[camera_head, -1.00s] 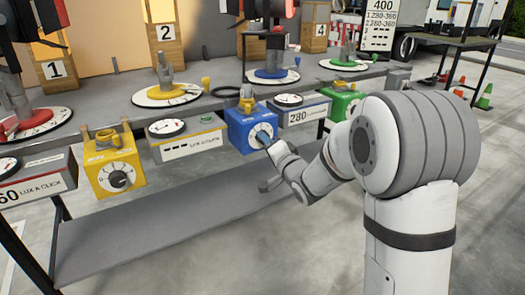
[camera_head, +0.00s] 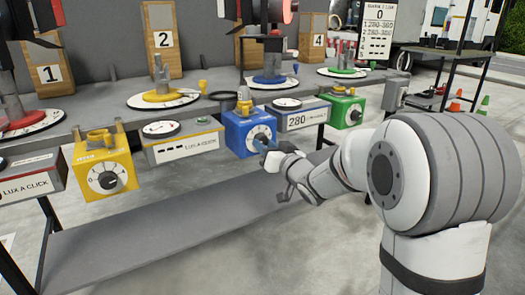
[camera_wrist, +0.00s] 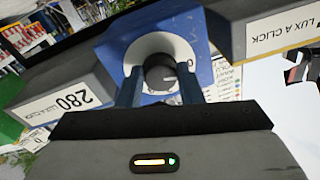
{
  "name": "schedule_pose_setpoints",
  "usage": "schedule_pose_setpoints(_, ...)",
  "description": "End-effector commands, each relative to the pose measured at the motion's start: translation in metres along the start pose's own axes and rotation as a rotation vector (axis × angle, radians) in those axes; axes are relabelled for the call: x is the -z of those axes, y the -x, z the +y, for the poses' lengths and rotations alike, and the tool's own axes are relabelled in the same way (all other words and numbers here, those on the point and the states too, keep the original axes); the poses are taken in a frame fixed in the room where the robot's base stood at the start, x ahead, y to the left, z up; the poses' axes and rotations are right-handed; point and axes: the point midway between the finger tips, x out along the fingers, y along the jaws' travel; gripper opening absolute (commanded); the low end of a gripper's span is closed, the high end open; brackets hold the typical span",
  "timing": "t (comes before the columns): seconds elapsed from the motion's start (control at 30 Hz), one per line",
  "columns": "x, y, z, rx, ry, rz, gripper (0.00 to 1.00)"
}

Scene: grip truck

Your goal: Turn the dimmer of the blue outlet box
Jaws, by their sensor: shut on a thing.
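The blue outlet box (camera_head: 234,136) hangs at the front edge of the long bench, with a white dial plate on its front. In the wrist view, the blue box (camera_wrist: 205,68) fills the upper middle, and its dark round dimmer knob (camera_wrist: 160,72) sits in the white dial plate. My gripper (camera_wrist: 160,80) has its two blue fingers on either side of the knob, shut on it. In the head view my gripper (camera_head: 262,147) is at the lower right of the dial and partly covers it. The knob's exact setting is unclear.
A yellow outlet box (camera_head: 88,159) is on the left and a green outlet box (camera_head: 338,112) on the right. Meter boxes stand between them, one reading 280 (camera_head: 297,118). A grey lower shelf (camera_head: 150,235) runs below. A scoreboard (camera_head: 380,25) reads 0.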

Motion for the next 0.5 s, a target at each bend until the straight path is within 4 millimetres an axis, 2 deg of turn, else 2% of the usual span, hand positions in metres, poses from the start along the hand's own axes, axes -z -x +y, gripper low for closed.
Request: schedule_pose_setpoints(0.5,0.0066,-0.0011,-0.0008,0.008,0.102,0.008,0.10)
